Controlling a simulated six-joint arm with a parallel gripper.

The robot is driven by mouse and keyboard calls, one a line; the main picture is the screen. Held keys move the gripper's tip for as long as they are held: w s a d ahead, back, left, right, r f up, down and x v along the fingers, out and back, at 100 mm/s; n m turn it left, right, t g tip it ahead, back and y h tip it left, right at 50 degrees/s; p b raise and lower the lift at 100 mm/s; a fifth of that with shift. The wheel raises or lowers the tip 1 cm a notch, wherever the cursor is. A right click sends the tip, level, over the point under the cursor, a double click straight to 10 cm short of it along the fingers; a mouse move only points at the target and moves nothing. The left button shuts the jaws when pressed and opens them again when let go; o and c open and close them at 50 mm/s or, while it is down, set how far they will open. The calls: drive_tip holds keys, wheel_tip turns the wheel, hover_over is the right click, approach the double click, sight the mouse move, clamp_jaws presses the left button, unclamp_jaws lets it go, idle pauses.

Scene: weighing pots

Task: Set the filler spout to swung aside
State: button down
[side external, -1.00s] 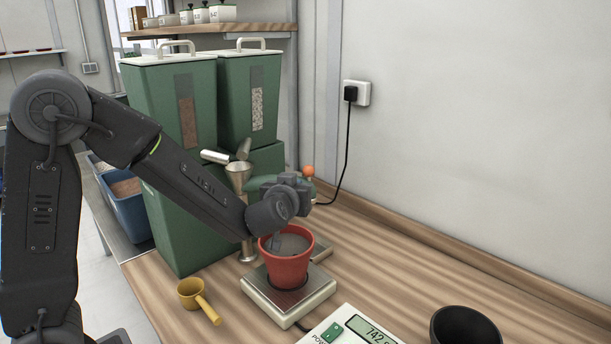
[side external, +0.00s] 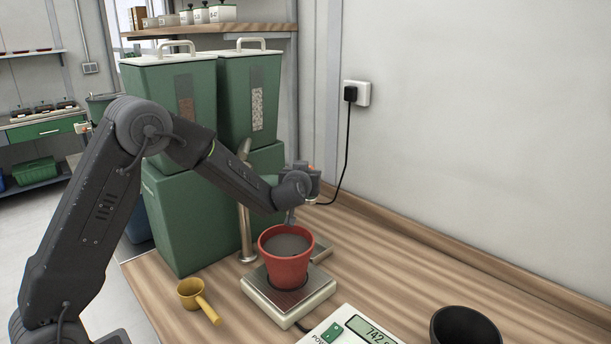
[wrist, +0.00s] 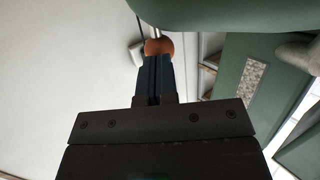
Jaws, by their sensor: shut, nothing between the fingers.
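The filler spout's metal post (side external: 246,232) stands behind the pot, with a slanted metal tube (side external: 243,149) higher up. My arm hides most of the spout between them, so I cannot tell its angle. In the wrist view an orange-brown ball knob (wrist: 158,46) sits on a short metal rod beside a green body (wrist: 220,14). My gripper (wrist: 155,60) is shut and empty, its fingertips right at the knob. I cannot tell whether they touch it. In the side view my gripper is above and behind the red pot (side external: 286,265), pointing away from the camera.
The pot, filled with grey material, stands on the scale (side external: 318,291). The display unit (side external: 350,329), a black pot (side external: 465,326) and a yellow scoop (side external: 198,297) are in front. Green bins (side external: 170,95) stand behind my arm.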

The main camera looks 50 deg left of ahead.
drive_tip(key=shift+w+a, duration=0.1)
drive_tip(key=shift+w, duration=0.1)
drive_tip(key=shift+w+a, duration=0.8)
drive_tip(key=shift+a, duration=0.05)
drive_tip(key=shift+s+d, duration=0.1)
drive_tip(key=s+d+r+m+g+h, duration=0.1)
drive_tip(key=s+d+r+m+h, duration=0.3)
drive_tip(key=s+d, duration=0.6)
drive_tip(key=s+d+r+m+h, duration=0.1)
drive_tip(key=s+d+r+h, duration=0.45)
drive_tip(key=s+d, duration=0.5)
drive_tip(key=s+a+f+m+g, duration=0.1)
drive_tip(key=s+a+f+g, duration=0.1)
drive_tip(key=s, duration=0.8)
drive_tip(key=s+a+f+m+g, duration=0.1)
drive_tip(key=s+g, duration=0.3)
drive_tip(key=s, duration=0.6)
drive_tip(key=shift+a+f, duration=0.55)
drive_tip(key=shift+f, duration=0.2)
